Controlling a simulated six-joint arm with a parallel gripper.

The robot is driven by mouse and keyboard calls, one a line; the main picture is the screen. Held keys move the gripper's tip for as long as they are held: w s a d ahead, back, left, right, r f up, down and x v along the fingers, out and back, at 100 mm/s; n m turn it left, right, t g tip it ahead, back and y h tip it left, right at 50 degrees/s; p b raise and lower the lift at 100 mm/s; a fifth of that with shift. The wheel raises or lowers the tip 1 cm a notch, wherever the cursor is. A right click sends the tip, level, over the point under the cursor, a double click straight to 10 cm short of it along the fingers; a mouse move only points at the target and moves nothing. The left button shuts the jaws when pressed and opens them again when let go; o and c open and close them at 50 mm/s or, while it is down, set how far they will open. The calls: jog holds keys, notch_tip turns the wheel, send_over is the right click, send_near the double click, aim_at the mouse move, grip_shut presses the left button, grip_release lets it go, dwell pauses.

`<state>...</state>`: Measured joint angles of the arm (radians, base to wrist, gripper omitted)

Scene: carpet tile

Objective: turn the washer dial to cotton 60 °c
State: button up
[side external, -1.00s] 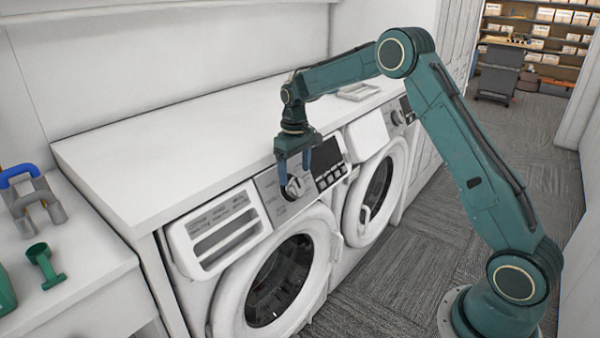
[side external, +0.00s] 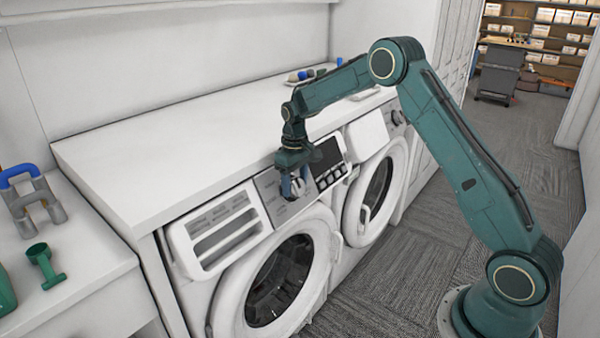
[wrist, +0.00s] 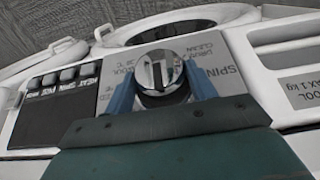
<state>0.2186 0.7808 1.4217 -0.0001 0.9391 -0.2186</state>
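The dial (wrist: 161,76) is a round, shiny knob on the grey control panel (side external: 270,187) of the nearer washer. Printed words, including SPIN and WOOL, show around it in the wrist view, partly hidden by my gripper. My gripper (wrist: 161,90) is down at the panel, with one blue finger on each side of the dial. The fingertips are close against the dial's sides; I cannot tell whether they press on it. In the side view my gripper (side external: 295,185) covers much of the dial. The setting is too small to read.
A white worktop (side external: 180,140) runs above the washers. Small items (side external: 305,75) lie on its far end. A row of dark buttons (wrist: 65,78) sits beside the dial. The washer's round door (side external: 280,280) is below it. A second machine (side external: 378,185) stands to the right.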

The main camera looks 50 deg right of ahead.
jog(key=shift+d+y, duration=0.15)
jog(key=shift+y, duration=0.35)
jog(key=shift+d+m+y, duration=0.2)
jog(key=shift+m+y, duration=0.3)
jog(key=shift+y, duration=0.25)
jog(key=shift+d+m+y, duration=0.15)
jog(key=shift+m+y, duration=0.35)
jog(key=shift+y, duration=0.25)
jog(key=shift+s+d+f+m+t+y, duration=0.1)
jog(key=shift+m+t+y, duration=0.35)
jog(key=shift+y, duration=0.4)
jog(key=shift+d+f+m+t+y, duration=0.1)
jog(key=shift+m+t+y, duration=0.15)
jog(key=shift+m+y, duration=0.45)
jog(key=shift+y, duration=0.35)
jog(key=o, duration=1)
jog(key=shift+a+r+n+h, duration=0.1)
jog(key=shift+a+n+h, duration=0.05)
jog(key=shift+n+h, duration=0.3)
jog(key=shift+a+r+n+g+h, duration=0.15)
jog(key=shift+n+g+h, duration=0.3)
jog(key=shift+h, duration=0.6)
